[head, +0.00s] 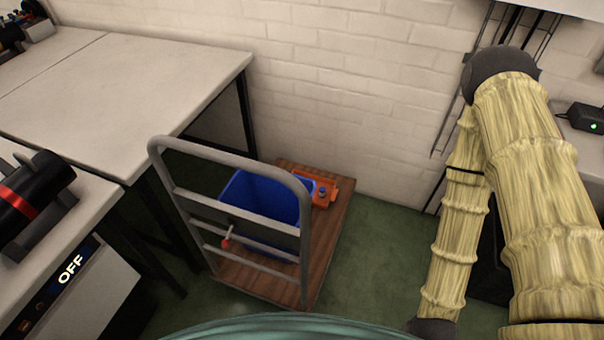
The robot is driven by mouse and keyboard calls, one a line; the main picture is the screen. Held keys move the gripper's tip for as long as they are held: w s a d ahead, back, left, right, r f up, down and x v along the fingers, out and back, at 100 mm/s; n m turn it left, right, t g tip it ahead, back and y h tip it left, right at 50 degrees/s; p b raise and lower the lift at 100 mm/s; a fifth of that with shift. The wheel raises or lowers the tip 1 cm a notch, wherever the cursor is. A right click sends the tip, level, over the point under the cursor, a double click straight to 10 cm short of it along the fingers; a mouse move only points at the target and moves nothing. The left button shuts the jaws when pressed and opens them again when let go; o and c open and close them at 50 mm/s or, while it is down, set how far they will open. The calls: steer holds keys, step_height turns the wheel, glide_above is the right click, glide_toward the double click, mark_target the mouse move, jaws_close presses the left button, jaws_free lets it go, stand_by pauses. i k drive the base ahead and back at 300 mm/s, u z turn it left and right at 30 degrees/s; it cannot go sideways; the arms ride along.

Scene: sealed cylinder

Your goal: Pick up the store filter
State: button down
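I cannot tell for certain which thing is the store filter. A black cylinder with a red band (30,198) lies on its side in a dark holder on the left bench, at the left edge of the head view. Its left end is cut off by the frame. An orange item with a blue round part (335,188) is on the trolley beside a blue bin (262,200). My sleeved arm fills the right side of the picture. My gripper is not in view.
A trolley (333,238) with a grey rail frame (237,208) stands on the green floor. Grey tables (165,85) run along the left. A panel (70,268) reads OFF. A small black box with a green light (586,118) is at right. Floor (382,255) right of the trolley is clear.

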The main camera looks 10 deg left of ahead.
mark_target(322, 190)
steer(key=u, duration=0.05)
steer(key=i, duration=0.2)
steer(key=k, duration=0.5)
steer(key=z, duration=1)
steer(key=i, duration=1.65)
steer(key=u, duration=1.7)
